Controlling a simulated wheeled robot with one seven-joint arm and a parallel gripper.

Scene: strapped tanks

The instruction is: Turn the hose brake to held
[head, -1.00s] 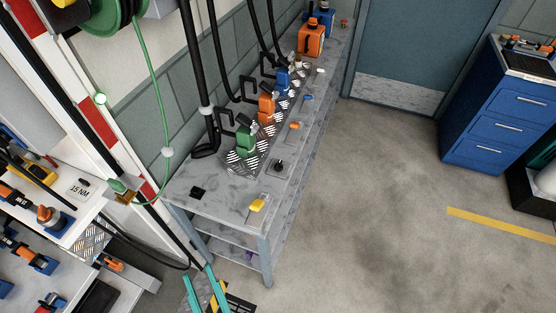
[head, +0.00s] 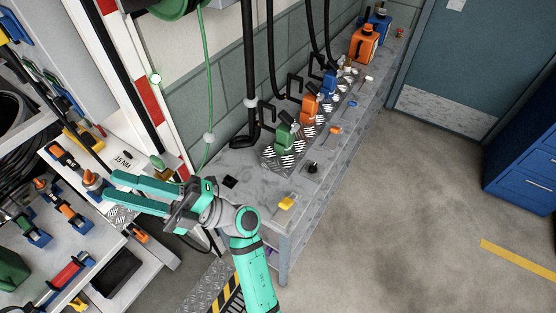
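The green hose reel (head: 178,8) is cut off by the top edge of the head view. Its green hose (head: 209,90) hangs down past a white ball (head: 208,138), and its lower end passes behind my gripper. A small round white and green part (head: 155,79) sits on the red and white post; I cannot tell whether it is the hose brake. No part is clearly readable as the brake, nor its setting. My teal gripper (head: 112,187) points left over the left bench, its two fingers apart with nothing seen between them.
A blue cabinet (head: 525,180) stands right.

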